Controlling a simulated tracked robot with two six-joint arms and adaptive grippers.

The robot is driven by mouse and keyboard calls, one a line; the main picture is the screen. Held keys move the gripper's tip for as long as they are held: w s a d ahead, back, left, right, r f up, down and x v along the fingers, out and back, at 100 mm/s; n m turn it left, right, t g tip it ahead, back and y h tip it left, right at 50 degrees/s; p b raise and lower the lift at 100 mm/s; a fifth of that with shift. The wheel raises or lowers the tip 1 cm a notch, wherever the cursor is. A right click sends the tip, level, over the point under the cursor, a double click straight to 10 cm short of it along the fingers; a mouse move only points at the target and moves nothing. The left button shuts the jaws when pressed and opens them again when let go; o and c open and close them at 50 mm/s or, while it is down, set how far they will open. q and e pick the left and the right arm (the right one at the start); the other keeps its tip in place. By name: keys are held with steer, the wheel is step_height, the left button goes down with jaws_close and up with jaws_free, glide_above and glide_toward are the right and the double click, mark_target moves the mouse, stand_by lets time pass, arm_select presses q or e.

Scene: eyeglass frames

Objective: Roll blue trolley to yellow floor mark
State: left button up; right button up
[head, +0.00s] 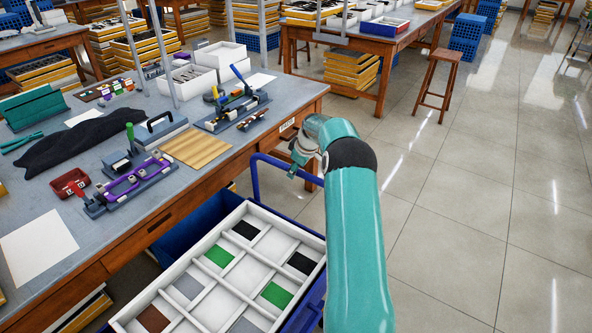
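The blue trolley (312,307) stands on the floor along the bench's front edge, carrying a white compartment tray (205,247) with black, green, grey and brown pieces. Its blue push handle (254,180) rises at the far end. My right arm reaches in from the bottom, and its gripper (294,172) is at the handle's top bar, overlapping it in the picture. The fingers are small and partly hidden by the wrist, so I cannot tell whether they close on the bar. My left gripper is not in view. No yellow floor mark shows.
The workbench (40,185) with tools, a red bin (70,184) and a dark cloth (85,140) borders the trolley on the left. A wooden stool (437,85) and another bench (375,40) stand farther back. The tiled floor (470,190) on the right is clear.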

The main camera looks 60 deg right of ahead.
steer(key=v, duration=1)
steer(key=shift+r, duration=0.3)
steer(key=shift+s, duration=0.15)
